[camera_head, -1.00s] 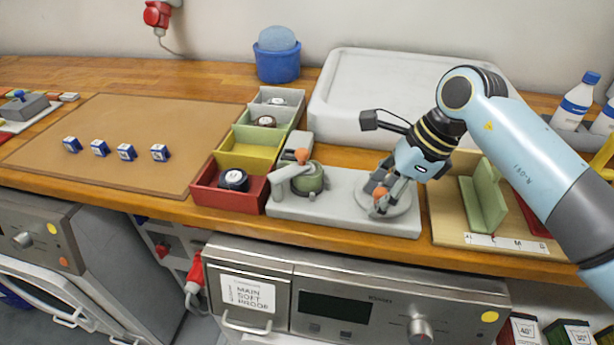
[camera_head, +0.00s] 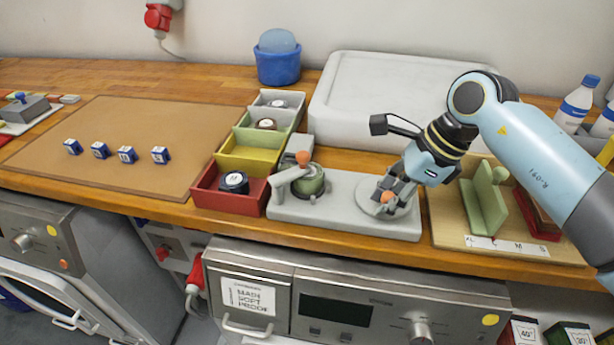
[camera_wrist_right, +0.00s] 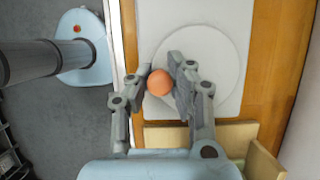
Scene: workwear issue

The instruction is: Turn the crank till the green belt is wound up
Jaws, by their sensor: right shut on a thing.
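The winder is a pale grey base plate (camera_head: 340,213) on the wooden bench. At its left end is the green belt (camera_head: 309,184), a coil beside a grey arm with an orange knob (camera_head: 302,158). At its right end is a round grey crank disc (camera_head: 402,208) with an orange crank knob (camera_head: 387,197). My right gripper (camera_head: 390,191) is shut on the crank knob. In the right wrist view the knob (camera_wrist_right: 160,82) sits between the fingers, over the disc (camera_wrist_right: 222,70). How much belt is wound is hard to tell. My left gripper is out of view.
A white tub lid (camera_head: 385,80) lies behind. A wooden tray (camera_head: 450,225) with a green divider is close on the right. A brown mat (camera_head: 110,175) with several small blue-white blocks lies left.

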